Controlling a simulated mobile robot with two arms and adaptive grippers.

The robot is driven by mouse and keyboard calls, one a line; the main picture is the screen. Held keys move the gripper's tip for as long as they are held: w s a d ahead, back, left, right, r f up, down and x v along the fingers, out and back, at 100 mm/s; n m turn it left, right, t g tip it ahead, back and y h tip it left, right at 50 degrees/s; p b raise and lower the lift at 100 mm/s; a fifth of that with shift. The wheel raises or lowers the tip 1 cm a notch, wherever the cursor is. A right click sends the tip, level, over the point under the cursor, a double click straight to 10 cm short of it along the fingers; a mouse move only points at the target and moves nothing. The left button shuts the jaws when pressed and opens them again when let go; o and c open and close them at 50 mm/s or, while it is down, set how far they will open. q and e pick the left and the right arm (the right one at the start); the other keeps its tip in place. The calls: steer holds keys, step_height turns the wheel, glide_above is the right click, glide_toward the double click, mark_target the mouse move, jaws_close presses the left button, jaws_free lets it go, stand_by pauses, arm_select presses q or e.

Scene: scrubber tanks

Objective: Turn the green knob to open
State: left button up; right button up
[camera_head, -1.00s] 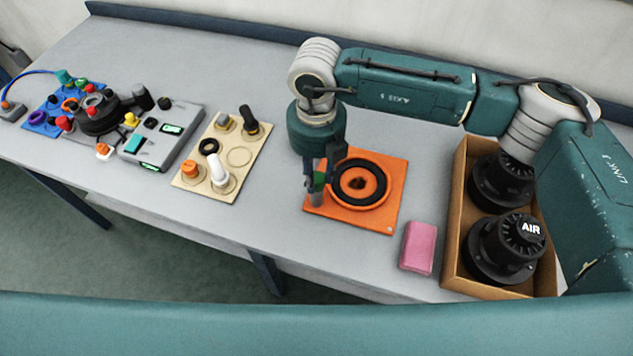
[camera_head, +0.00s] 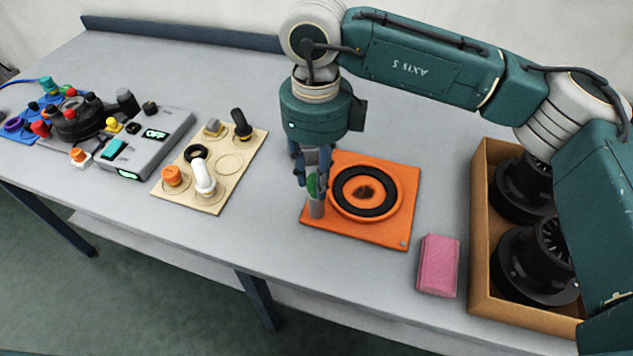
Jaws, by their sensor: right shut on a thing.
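The green knob (camera_head: 312,186) sits on top of a short grey post (camera_head: 316,209) at the left corner of the orange plate (camera_head: 375,233). My right gripper (camera_head: 312,184) points down over the post and is shut on the green knob, which is partly hidden by the fingers. My left gripper is not in view.
A pink block (camera_head: 438,265) lies right of the plate. A cardboard box (camera_head: 480,270) with black parts stands further right. A beige board (camera_head: 221,192) with knobs and a grey control box (camera_head: 158,137) are to the left.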

mark_target(315, 179)
steer(key=shift+w+a+r+n, duration=0.1)
steer(key=shift+w+r+n, duration=0.1)
steer(key=shift+n, duration=0.2)
steer(key=o, duration=1.1)
steer(key=shift+o, duration=0.2)
steer(key=shift+s+f, duration=0.1)
step_height(315, 179, up, 12)
